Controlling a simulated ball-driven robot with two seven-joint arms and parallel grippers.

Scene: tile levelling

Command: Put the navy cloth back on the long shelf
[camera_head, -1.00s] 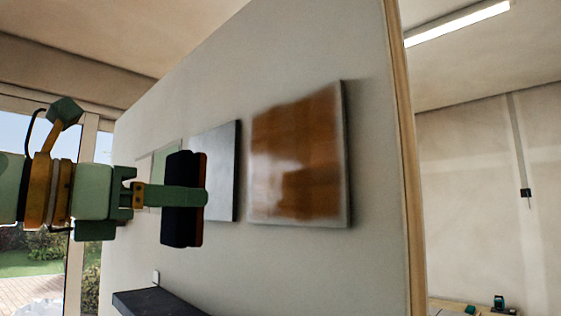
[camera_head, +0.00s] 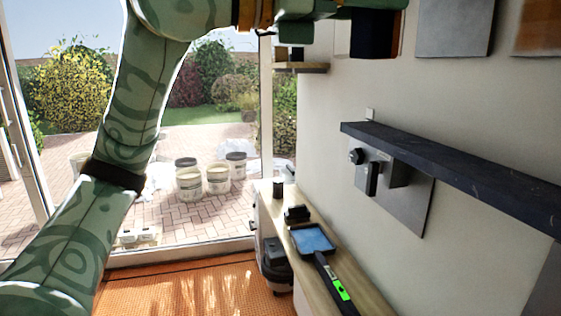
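A dark navy, flat slab-like bundle with a brownish edge (camera_head: 372,40) hangs at the top of the view, cut off by the frame. It looks like the folded navy cloth, though its weave is not clear. My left gripper (camera_head: 385,4) comes in from the left and is shut on it; the fingertips are at the picture's top edge. The long shelf (camera_head: 450,165) is a dark, slim board on the wall, lower and to the right of the held bundle. The visible part of its top looks bare. My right gripper is not in view.
A grey panel with dark fittings (camera_head: 405,200) is on the wall under the shelf. A wooden bench (camera_head: 350,290) below carries a blue-faced tool (camera_head: 312,240) and small dark items. Sample panels (camera_head: 455,25) are on the wall above. Space in front of the shelf is clear.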

